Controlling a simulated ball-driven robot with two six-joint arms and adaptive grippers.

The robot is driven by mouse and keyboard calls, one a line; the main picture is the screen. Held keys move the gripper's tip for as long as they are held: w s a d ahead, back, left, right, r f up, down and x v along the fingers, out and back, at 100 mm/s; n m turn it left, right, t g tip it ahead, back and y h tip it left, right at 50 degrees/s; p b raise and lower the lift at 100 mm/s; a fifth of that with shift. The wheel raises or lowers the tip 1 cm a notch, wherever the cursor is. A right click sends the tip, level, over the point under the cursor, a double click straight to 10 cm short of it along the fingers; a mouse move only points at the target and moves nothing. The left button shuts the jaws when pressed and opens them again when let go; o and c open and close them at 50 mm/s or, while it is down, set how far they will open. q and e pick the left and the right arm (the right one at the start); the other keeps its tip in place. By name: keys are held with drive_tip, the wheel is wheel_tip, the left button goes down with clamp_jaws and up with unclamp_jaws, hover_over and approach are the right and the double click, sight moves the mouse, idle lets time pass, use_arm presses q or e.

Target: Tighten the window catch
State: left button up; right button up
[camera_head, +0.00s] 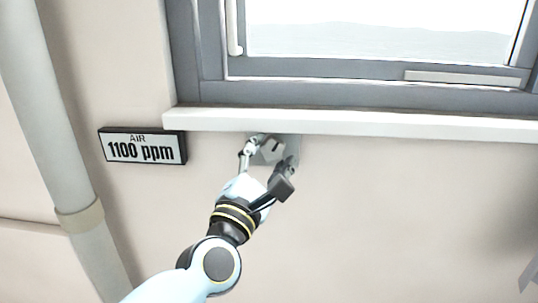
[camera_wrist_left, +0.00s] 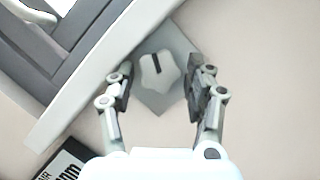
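A pale lobed knob (camera_wrist_left: 160,71) with a dark mark sits on a square grey plate (camera_wrist_left: 153,103) on the wall just below the window sill; it looks like the catch. In the head view the plate (camera_head: 293,142) shows behind my left gripper, which mostly hides the knob. My left gripper (camera_head: 269,156) is open, its fingers apart on either side of the knob. In the left wrist view the knob shows between the fingertips, with gaps on both sides; I cannot tell how far in front of it they are. My right gripper is not in view.
The white sill (camera_head: 400,125) juts out close above the plate. The grey-framed window (camera_head: 330,92) has a pale handle (camera_head: 234,28). An air display (camera_head: 142,146) reading 1100 ppm and a pipe (camera_head: 45,110) are to the left.

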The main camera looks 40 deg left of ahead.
use_arm(q)
drive_tip(key=shift+o, duration=0.6)
drive_tip(key=shift+s, duration=0.1)
drive_tip(key=v, duration=0.8)
drive_tip(key=shift+f, duration=0.1)
